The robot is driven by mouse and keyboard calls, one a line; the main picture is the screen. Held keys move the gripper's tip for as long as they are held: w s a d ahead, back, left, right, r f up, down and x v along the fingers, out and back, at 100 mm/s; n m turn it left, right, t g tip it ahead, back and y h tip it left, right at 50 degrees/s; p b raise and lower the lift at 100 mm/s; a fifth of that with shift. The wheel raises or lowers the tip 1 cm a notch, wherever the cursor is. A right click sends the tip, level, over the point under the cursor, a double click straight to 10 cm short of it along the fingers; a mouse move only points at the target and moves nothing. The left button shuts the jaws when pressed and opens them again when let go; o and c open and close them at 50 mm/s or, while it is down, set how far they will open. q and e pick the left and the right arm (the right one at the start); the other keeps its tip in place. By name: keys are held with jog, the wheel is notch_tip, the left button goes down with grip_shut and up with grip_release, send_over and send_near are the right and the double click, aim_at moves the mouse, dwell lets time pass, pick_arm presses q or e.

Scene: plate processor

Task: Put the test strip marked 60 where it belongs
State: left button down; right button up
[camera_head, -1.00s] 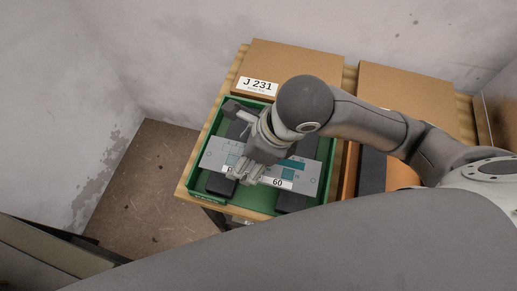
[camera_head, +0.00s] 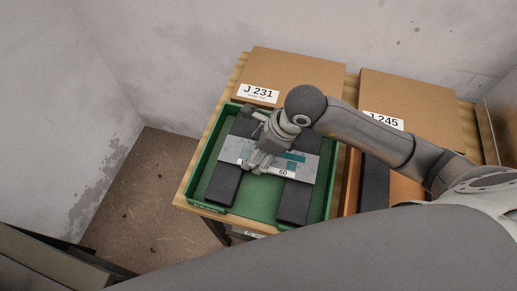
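The test strip marked 60 (camera_head: 303,168) is a flat grey plate with teal patches and a white label along its near edge. It lies level across the two dark bars (camera_head: 294,203) in the green tray (camera_head: 262,207); I cannot tell if it touches them. My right gripper (camera_head: 260,166) comes in from the right and is shut on the middle of the strip, hiding part of the label. My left gripper is not in view.
A cardboard box marked J 231 (camera_head: 290,70) stands behind the green tray. A box marked J 245 (camera_head: 415,95) stands behind an orange tray (camera_head: 404,188) with a dark bar (camera_head: 374,184) on the right. Walls close in behind and left.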

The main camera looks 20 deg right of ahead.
aim_at(276, 160)
jog(key=shift+f, duration=0.3)
jog(key=shift+f, duration=0.2)
jog(key=o, duration=0.8)
jog(key=shift+r, duration=0.1)
jog(key=shift+c, duration=0.2)
jog(key=b+v, duration=0.1)
jog(key=v, duration=1.1)
jog(key=shift+s, duration=0.15)
